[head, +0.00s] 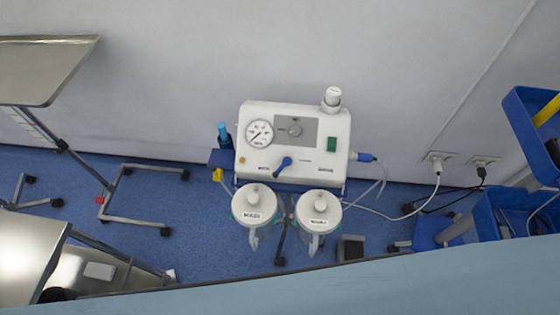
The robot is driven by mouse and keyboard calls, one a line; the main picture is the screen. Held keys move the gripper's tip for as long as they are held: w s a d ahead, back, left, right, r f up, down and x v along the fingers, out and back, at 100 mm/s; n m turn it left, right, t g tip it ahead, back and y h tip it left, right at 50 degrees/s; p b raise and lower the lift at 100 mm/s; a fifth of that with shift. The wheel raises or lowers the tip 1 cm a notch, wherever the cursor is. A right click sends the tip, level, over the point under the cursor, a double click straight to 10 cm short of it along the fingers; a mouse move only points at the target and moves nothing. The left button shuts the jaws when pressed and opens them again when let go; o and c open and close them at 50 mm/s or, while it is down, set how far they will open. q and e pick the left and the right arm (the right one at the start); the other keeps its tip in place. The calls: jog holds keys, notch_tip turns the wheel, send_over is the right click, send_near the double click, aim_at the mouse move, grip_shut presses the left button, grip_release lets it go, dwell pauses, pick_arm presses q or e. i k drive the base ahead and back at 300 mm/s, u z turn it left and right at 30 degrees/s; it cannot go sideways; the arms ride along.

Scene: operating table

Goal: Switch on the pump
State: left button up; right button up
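The pump (307,164) is a white box unit standing against the wall in the middle of the head view. Its front has a round gauge (259,133), a grey panel with a knob (294,129), a green switch (331,144), a blue lever (284,166) and a small orange button (242,160). The state of the green switch is too small to tell. Two white-lidded canisters (254,204) (319,211) hang below its front. Neither of my grippers is in view.
A light-blue table surface (370,290) spans the bottom edge, between me and the pump. Metal tray stands (45,70) are at left. A blue cart (520,212) is at right. A white cable runs to a wall socket (438,160). Blue floor is open left of the pump.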

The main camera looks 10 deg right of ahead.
aim_at(331, 141)
jog(key=k, duration=0.5)
jog(key=z, duration=1)
jog(key=i, duration=0.65)
jog(key=u, duration=1.05)
